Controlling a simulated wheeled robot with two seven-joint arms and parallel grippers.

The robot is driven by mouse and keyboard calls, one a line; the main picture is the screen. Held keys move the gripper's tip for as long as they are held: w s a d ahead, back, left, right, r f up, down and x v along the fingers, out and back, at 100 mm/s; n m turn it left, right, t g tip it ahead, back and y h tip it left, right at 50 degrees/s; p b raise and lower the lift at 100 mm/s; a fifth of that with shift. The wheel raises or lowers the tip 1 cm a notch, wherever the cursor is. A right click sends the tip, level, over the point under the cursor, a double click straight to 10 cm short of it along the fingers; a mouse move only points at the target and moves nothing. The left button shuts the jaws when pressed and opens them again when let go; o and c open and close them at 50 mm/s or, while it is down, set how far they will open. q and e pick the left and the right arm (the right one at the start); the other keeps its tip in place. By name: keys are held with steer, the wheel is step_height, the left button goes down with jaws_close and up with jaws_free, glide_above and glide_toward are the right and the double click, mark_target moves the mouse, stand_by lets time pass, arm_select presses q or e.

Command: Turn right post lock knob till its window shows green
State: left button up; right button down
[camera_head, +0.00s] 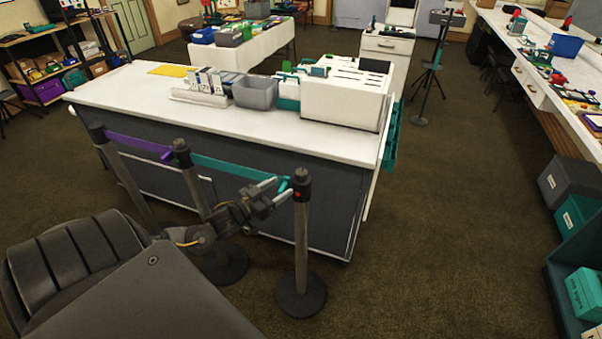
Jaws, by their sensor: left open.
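The right post (301,230) is a dark upright stanchion on a round base. Its cap, with a small knob-like top (301,174), stands at the upper end. A small red spot (306,193) shows on the right side of the cap; I see no green there. A teal belt (225,168) runs from the middle post (190,180) to the right post's head. My left gripper (281,189) is open, its two pale fingers pointing at the right post's head from the left. Whether a finger touches the post or belt end I cannot tell. My right gripper is out of view.
A purple belt (135,144) joins the left post (118,170) to the middle post. Behind the posts stands a long white-topped counter (130,88) with a grey bin (255,93) and a white box (345,98).

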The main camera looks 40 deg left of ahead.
mark_target(297, 177)
arm_select(q)
steer(key=w, duration=0.3)
steer(key=w+d+p, duration=0.1)
steer(key=w, duration=0.6)
steer(key=shift+w+d+p, duration=0.1)
steer(key=shift+d+p, duration=0.05)
steer(key=shift+p, duration=0.15)
steer(key=c, duration=0.9)
steer(key=shift+f, duration=0.1)
steer(key=shift+c, duration=0.4)
